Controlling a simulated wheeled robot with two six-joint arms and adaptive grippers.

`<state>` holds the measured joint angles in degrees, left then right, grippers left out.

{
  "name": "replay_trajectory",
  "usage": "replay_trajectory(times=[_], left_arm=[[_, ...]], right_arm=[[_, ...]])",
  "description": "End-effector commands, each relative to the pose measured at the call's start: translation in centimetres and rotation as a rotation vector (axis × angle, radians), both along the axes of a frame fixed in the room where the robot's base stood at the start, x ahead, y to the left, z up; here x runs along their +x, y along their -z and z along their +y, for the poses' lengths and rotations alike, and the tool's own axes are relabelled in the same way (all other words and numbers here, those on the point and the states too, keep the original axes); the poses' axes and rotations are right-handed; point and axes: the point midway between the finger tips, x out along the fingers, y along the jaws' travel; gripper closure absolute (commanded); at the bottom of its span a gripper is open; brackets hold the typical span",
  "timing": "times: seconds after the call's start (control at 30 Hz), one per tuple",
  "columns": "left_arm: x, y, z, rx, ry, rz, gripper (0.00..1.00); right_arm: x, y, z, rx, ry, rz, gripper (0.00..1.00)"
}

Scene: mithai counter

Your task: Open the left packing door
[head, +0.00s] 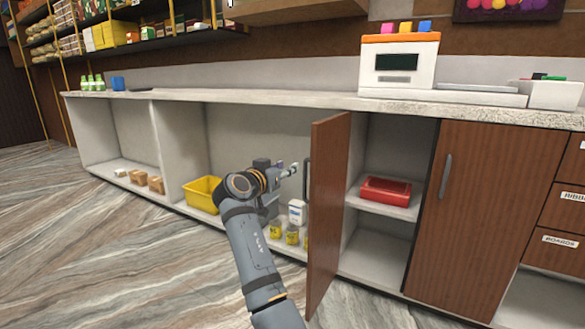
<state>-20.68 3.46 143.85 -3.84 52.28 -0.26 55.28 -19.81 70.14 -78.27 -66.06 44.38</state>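The left packing door (329,215) is a brown wooden panel that stands swung wide open, roughly square to the counter front. Its dark bar handle (306,180) is on the face turned to the left. My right gripper (292,170) is at the left of this door, with its fingertips close to the handle. I cannot tell whether they touch it or how far apart they are. The opened compartment shows a red box (385,191) on its shelf (395,208). My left gripper is not in view.
The neighbouring brown door (475,220) is closed, with drawers (562,203) to its right. Open bays on the left hold a yellow bin (203,193), small boxes (146,181) and yellow-labelled jars (291,235). A weighing machine (399,65) stands on the counter. The floor at left is clear.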

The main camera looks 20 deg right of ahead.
Motion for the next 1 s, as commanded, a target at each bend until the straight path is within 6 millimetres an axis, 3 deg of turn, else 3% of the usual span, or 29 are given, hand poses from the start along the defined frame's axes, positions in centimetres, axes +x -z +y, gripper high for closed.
replay_trajectory(times=[0.4,0.87,1.0], left_arm=[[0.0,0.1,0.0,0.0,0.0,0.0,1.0],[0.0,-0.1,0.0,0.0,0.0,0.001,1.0],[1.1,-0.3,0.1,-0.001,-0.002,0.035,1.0]], right_arm=[[0.4,0.1,3.0,0.002,-0.001,0.001,0.64],[0.4,0.1,3.1,0.001,0.001,0.001,0.64],[0.3,-0.3,2.8,0.018,0.006,0.002,0.78]])
